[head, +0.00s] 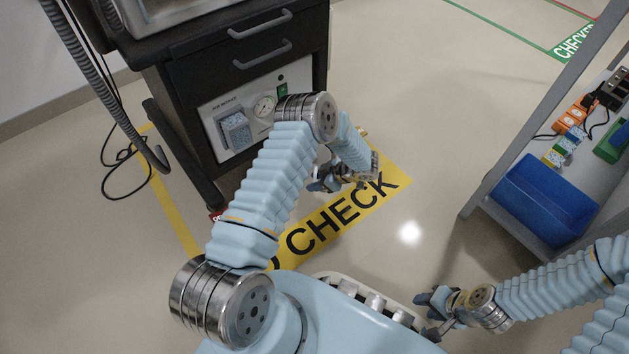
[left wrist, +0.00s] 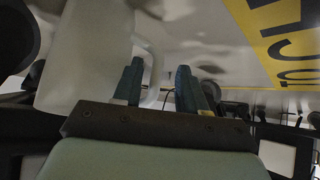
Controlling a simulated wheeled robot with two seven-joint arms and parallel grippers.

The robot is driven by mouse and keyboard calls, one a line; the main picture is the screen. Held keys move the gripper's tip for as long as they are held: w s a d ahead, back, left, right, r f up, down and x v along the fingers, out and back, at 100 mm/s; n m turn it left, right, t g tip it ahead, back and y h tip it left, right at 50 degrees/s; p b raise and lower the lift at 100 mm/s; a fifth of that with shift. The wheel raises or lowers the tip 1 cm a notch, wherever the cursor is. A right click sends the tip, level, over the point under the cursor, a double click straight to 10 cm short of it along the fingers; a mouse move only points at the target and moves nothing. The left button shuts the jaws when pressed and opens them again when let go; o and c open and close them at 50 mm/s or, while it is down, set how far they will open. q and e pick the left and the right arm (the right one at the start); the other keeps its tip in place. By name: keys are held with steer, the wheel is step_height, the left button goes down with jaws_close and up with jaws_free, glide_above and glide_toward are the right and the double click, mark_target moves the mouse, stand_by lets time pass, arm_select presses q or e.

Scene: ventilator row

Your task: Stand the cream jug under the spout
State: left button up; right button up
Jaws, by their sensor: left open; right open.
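A pale, cream-coloured body (left wrist: 85,55) fills the upper left of the left wrist view. It looks like the jug, with a handle-like loop (left wrist: 153,85) on its right side. My left gripper (left wrist: 160,85) is open, and the loop appears between or just behind its fingers; I cannot tell whether they touch. In the head view my left gripper (head: 325,182) is in front of the dark cart, over the yellow floor marking. I cannot make out the jug or a spout there. My right gripper (head: 432,314) is open and empty at the lower right, near my base.
The dark cart (head: 185,75) has drawers and a front panel (head: 240,135) with a gauge (head: 264,107). A grey hose (head: 90,75) hangs at its left. A grey shelf at right holds a blue bin (head: 545,200). The floor between is clear.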

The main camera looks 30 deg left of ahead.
arm_select(q)
steer(key=p+v, duration=0.1)
steer(key=v, duration=0.9)
steer(key=s+d+f+m+h, duration=0.1)
steer(key=s+d+m+h, duration=0.2)
steer(key=s, duration=0.2)
steer(key=s+d+f+m+g+h, duration=0.1)
steer(key=s+d+f+m+h, duration=0.1)
steer(key=s+d+m+h, duration=0.1)
steer(key=s+d+f+m+g+h, duration=0.1)
steer(key=s+d+f+m+h, duration=0.1)
steer(key=s, duration=0.5)
steer(key=shift+d+f+m+h, duration=0.25)
steer(key=shift+d+m+h, duration=0.35)
steer(key=shift+d+m, duration=0.55)
steer(key=s+d+r+m+t+h, duration=0.2)
steer(key=s+r+m+t+h, duration=0.1)
steer(key=s+m, duration=0.4)
steer(key=shift+r+m+t, duration=0.3)
steer(key=shift+m+t, duration=0.25)
steer(key=shift+t, duration=0.25)
steer(key=shift+s, duration=0.1)
